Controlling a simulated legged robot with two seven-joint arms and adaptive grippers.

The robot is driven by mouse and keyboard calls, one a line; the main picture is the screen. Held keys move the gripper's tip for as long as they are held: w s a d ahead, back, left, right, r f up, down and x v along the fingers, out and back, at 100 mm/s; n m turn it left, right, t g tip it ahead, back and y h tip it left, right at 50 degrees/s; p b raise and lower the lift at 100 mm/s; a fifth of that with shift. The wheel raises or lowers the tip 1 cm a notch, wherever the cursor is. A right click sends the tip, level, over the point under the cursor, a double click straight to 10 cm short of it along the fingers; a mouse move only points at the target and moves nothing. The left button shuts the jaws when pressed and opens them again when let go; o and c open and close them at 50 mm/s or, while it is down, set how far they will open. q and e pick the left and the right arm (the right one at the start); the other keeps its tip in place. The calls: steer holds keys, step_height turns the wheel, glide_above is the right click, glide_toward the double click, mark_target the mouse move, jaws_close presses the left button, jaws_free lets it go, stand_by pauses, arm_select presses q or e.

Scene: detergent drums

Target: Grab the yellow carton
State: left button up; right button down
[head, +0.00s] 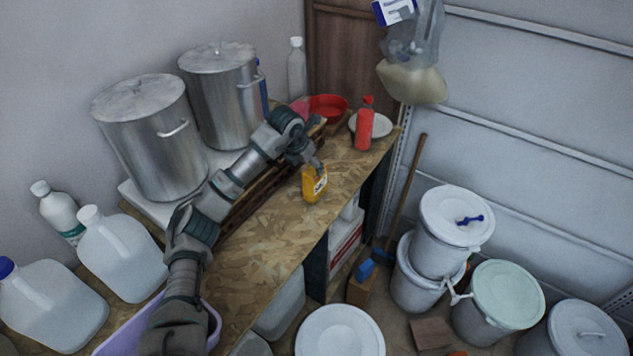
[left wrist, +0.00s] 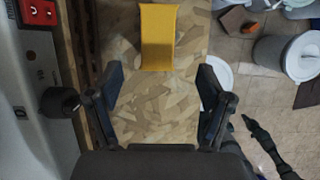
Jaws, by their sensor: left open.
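The yellow carton (head: 314,187) stands upright on the wooden worktop near its front edge in the head view. It has a dark label on its side. In the left wrist view the carton (left wrist: 158,38) shows as a plain yellow shape beyond the fingertips, roughly centred between them. My left gripper (head: 314,165) is just behind and above the carton in the head view, partly overlapping it. In the left wrist view my left gripper (left wrist: 161,82) is open, with its fingers wide apart and nothing between them. My right gripper is not seen in the head view.
Two steel pots (head: 152,135) stand behind my left arm. A red bottle (head: 364,125), a white plate (head: 383,125) and a red bowl (head: 328,106) are farther back on the worktop (head: 258,245). White drums (head: 455,215) stand on the floor at right. The worktop in front is clear.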

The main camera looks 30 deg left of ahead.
mark_target(306, 171)
arm_select(q)
steer(key=x, duration=0.2)
steer(key=a+x, duration=0.1)
steer(key=x, duration=0.3)
steer(key=shift+a+f, duration=0.1)
steer(key=shift+a, duration=0.15)
steer(key=shift+w+a+f, duration=0.1)
steer(key=shift+a+f, duration=0.05)
steer(key=shift+f, duration=0.1)
steer(key=f, duration=0.1)
steer(key=w+d+f, duration=0.2)
steer(key=f, duration=0.1)
steer(key=shift+w+p, duration=0.2)
steer(key=shift+p, duration=0.2)
steer(key=shift+d, duration=0.35)
steer(key=shift+a+f, duration=0.15)
steer(key=shift+a, duration=0.4)
steer(key=c, duration=1.1)
steer(key=shift+a, duration=0.15)
steer(key=shift+c, duration=1.1)
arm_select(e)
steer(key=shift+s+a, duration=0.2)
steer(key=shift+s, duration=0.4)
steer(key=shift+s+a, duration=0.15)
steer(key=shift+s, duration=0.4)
